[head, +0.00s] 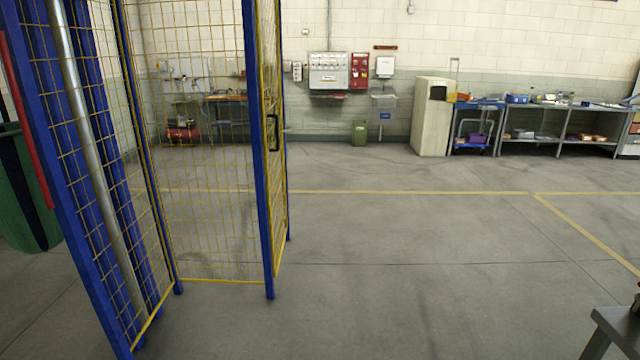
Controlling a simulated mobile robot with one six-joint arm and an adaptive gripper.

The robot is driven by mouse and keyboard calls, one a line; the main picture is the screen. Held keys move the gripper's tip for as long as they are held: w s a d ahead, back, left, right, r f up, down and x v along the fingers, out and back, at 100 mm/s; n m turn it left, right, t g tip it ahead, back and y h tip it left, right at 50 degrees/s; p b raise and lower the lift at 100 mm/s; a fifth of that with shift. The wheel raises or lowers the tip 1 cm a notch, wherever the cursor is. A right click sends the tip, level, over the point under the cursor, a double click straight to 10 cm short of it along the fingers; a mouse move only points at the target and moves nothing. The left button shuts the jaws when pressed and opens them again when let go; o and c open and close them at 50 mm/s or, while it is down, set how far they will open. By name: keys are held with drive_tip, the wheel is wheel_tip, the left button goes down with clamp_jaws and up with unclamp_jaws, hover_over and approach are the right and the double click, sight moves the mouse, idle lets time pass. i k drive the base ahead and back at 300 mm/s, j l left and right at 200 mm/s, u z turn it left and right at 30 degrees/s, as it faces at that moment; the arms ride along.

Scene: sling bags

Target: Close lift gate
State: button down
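The lift gate (272,170) is a yellow mesh panel with a black handle (273,132). It hangs at the right blue post (256,150) of a blue-framed mesh cage on the left of the head view. The gate is seen nearly edge-on, swung away from me, so it looks open. The cage's mesh side (205,180) shows the room behind it. A grey vertical pole (92,150) stands inside the cage frame. My gripper is not in view.
Open concrete floor (420,260) with yellow lines lies right of the gate. A dark stool or table corner (618,330) juts in at lower right. A green bin (30,200) stands far left. Workbenches (545,125) and a pale cabinet (430,120) line the back wall.

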sight(278, 143)
drive_tip(key=i, duration=2)
drive_tip(key=i+u, duration=0.2)
drive_tip(key=i, duration=0.3)
drive_tip(key=i+l+u, duration=0.25)
drive_tip(key=i, duration=0.2)
drive_tip(key=i+l+u, duration=0.2)
drive_tip(key=i, duration=0.3)
drive_tip(key=i+l+u, duration=0.25)
drive_tip(key=i, duration=0.2)
drive_tip(key=i+l+u, duration=0.8)
drive_tip(key=l, duration=0.15)
drive_tip(key=i+l+u, duration=0.1)
drive_tip(key=l+u, duration=0.2)
drive_tip(key=i+l+u, duration=0.25)
drive_tip(key=l, duration=0.25)
drive_tip(key=k, duration=0.1)
